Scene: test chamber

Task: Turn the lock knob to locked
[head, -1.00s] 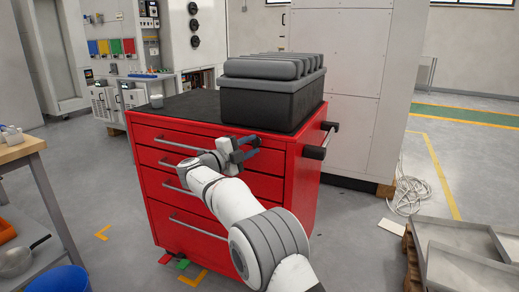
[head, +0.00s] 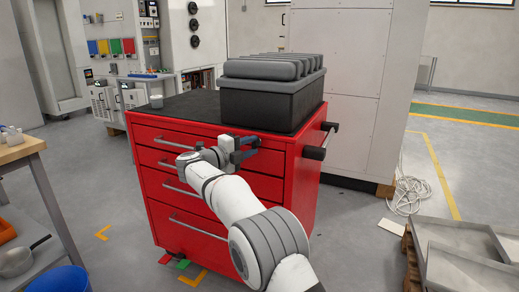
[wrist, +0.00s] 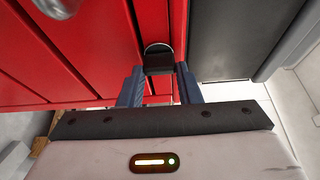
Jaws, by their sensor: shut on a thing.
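The red tool cabinet (head: 205,190) stands ahead, with its lock knob on the front, near the top right. The knob (wrist: 158,57) is small and black in the wrist view, with a rounded back part. My gripper (wrist: 160,71) is shut on it, one dark blue finger on each side. In the head view my gripper (head: 249,148) is at the cabinet's front and hides the knob. I see no lock marks, so I cannot tell whether the knob stands at locked.
A large dark case (head: 268,100) sits on the cabinet top, with a small grey cup (head: 157,101) at the far left. Drawer handles (head: 196,228) stick out of the front. A workbench (head: 20,150) is at the left; metal trays (head: 460,268) are at the right.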

